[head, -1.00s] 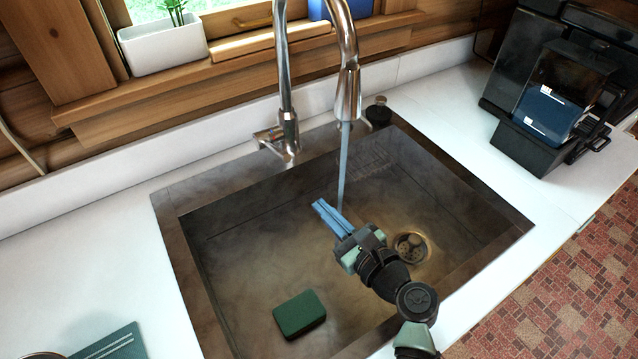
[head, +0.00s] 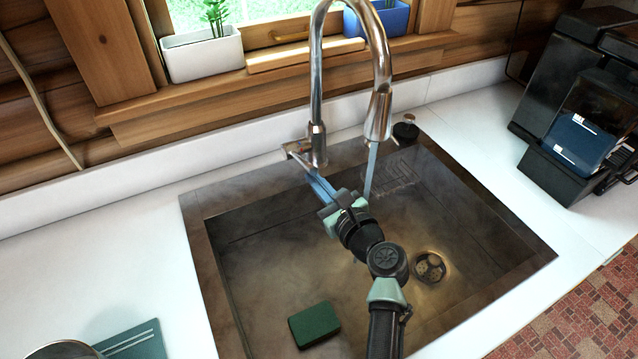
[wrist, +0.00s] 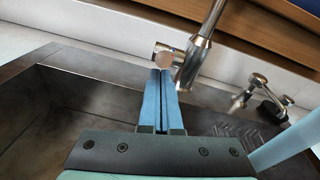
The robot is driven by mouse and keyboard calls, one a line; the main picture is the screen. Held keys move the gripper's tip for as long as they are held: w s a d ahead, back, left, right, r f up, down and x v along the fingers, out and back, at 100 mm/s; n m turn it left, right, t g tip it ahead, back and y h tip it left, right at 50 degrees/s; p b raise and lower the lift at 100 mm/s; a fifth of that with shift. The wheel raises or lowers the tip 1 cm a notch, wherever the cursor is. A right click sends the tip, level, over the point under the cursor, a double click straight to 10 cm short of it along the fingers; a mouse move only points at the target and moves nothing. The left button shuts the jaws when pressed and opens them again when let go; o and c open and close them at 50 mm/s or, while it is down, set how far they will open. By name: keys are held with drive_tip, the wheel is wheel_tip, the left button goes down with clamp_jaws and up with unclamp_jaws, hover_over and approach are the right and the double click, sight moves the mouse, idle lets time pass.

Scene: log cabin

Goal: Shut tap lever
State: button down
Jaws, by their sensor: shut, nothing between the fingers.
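The chrome tap (head: 317,145) stands at the sink's back edge, and water (head: 371,172) runs from its spout (head: 379,113). Its short lever (head: 297,150) sticks out on the left side of the tap base. My gripper (head: 311,177) is shut and empty, its blue fingers pointing at the tap base from the front, just below the lever. In the wrist view the fingertips (wrist: 160,73) lie just below the lever (wrist: 165,54), left of the tap body (wrist: 193,65). I cannot tell whether they touch it.
The sink (head: 232,290) holds a green sponge (head: 314,325) and a drain (head: 429,266). A dark-based dispenser (head: 405,130) stands right of the tap. White and blue planters (head: 203,55) (head: 378,20) sit on the sill. A coffee machine (head: 575,140) stands at right.

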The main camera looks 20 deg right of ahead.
drive_tip(key=shift+r+p, duration=0.2)
drive_tip(key=shift+p, duration=0.2)
drive_tip(key=shift+r+g+p, duration=0.25)
drive_tip(key=shift+g+p, duration=0.05)
drive_tip(key=shift+p, duration=0.55)
